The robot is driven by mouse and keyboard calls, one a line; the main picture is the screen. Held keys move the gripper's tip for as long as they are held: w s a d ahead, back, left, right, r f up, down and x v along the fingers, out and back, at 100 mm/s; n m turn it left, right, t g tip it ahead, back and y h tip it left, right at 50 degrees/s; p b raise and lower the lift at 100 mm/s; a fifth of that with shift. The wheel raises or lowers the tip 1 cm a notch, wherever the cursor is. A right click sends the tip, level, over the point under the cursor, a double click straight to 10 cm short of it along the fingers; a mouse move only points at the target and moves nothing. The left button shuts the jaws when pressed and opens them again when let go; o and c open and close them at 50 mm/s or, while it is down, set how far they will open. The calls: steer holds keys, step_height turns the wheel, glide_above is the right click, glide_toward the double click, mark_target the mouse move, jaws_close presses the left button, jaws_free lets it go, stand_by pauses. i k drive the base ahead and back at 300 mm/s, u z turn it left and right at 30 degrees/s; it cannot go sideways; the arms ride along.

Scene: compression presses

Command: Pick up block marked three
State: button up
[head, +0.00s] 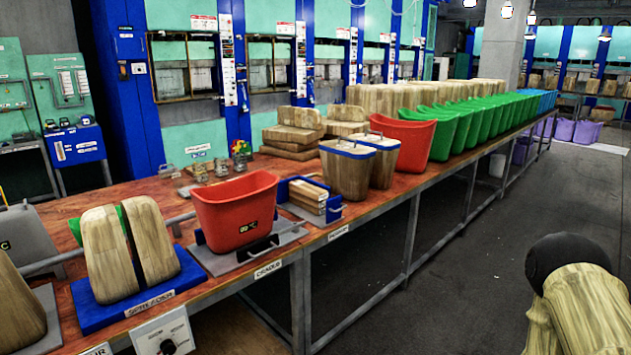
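No mark reading three can be made out on any block in the head view. Several flat wooden blocks (308,197) sit in a small blue holder (334,213) on the bench, right of the red bin. Larger wooden blocks (290,136) are stacked farther back on the bench. Two tall wooden blocks with blue tops (347,172) stand right of the holder. A pair of upright, rounded wooden pieces (105,262) stands on a blue base at the left. My gripper cannot be made out in this view.
A long red-brown bench (228,270) runs from front left to back right. A red bin (236,211) stands on a grey plate near its front edge. Another red bin (403,142) and green bins (446,132) line the bench. The dark floor (455,285) at right is mostly clear.

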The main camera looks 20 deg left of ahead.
mark_target(347, 167)
steer(key=z, duration=0.55)
steer(key=k, duration=0.65)
steer(key=z, duration=0.65)
steer(key=i, duration=2.7)
steer(key=u, duration=0.7)
steer(key=i, duration=1.2)
steer(key=u, duration=1.85)
steer(key=i, duration=0.7)
steer(key=u, duration=0.6)
